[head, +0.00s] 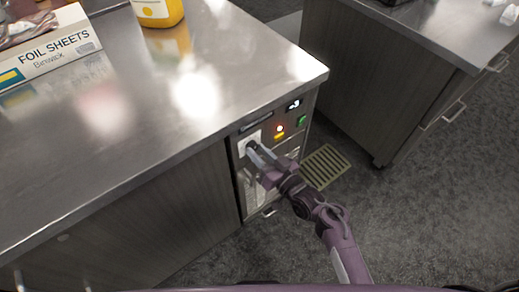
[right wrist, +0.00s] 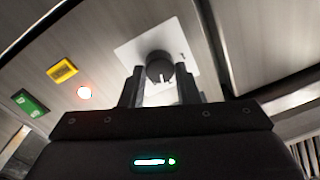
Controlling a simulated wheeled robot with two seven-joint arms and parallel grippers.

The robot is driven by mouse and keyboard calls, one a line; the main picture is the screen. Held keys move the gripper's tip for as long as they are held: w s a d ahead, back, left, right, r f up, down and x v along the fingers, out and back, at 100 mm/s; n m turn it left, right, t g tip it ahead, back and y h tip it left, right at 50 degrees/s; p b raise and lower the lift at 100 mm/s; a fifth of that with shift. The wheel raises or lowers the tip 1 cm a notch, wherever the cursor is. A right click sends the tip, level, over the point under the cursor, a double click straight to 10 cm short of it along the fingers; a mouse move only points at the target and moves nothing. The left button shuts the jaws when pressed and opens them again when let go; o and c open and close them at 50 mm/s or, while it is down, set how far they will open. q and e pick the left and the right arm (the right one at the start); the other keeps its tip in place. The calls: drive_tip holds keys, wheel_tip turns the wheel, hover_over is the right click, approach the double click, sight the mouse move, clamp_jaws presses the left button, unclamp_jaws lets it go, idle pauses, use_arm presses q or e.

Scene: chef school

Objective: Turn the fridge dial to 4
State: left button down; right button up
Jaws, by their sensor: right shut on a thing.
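The fridge dial (right wrist: 159,66) is a dark round knob with a pale pointer mark, on a white square plate (right wrist: 128,52) in the right wrist view. In the head view the plate (head: 242,146) is on the fridge front panel, partly behind my gripper, and the dial is mostly hidden. My right gripper (head: 253,149) reaches the panel from the lower right, its two fingers either side of the dial and shut on it. The numbers around the dial are too small to read. My left gripper is not in view.
Right of the dial are a red-orange light (head: 280,128), a yellow button (head: 279,136), a green switch (head: 301,121) and a small lit display (head: 294,104). The steel counter (head: 150,125) overhangs the panel. A floor grate (head: 325,166) lies on open floor to the right.

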drive_tip(key=shift+r+m+p, duration=0.1)
drive_tip(key=shift+m+p, duration=0.5)
drive_tip(key=shift+m, duration=0.6)
drive_tip(key=shift+m+p, duration=0.5)
drive_tip(key=shift+m, duration=0.5)
drive_tip(key=o, duration=1)
drive_tip(key=shift+s, duration=0.1)
drive_tip(key=v, duration=0.7)
drive_tip(key=shift+s+d, duration=0.25)
drive_tip(key=shift+f, duration=0.3)
